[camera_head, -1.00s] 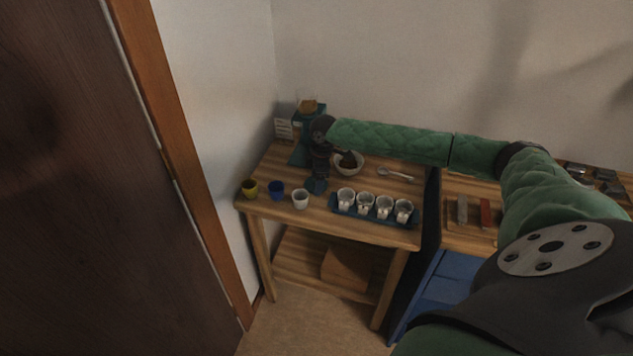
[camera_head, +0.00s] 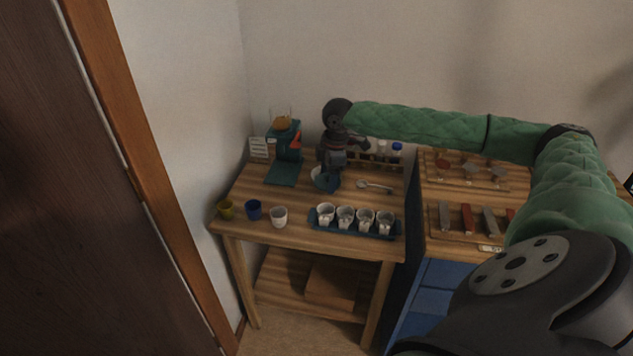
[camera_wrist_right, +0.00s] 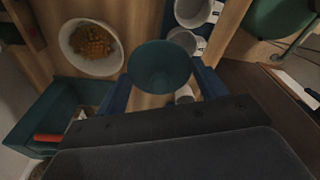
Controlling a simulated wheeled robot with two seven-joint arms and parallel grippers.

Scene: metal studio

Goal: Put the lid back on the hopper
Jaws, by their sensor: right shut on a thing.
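The teal grinder (camera_head: 287,165) stands at the back left of the wooden table. On its top is the clear hopper (camera_head: 281,113), open, with brown contents showing. My right gripper (camera_head: 327,180) is over the table, right of the grinder, in front of a white bowl. In the right wrist view the gripper (camera_wrist_right: 160,82) is shut on a round teal piece, which I take for the lid (camera_wrist_right: 160,62). The grinder shows at the lower left of that view (camera_wrist_right: 55,110). In the head view the fingers and wrist largely hide the lid. My left gripper is out of view.
The white bowl (camera_wrist_right: 68,42) with brown contents is close to the held piece. A blue tray (camera_head: 350,229) of white cups lies at the front. A spoon (camera_head: 375,186) lies right.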

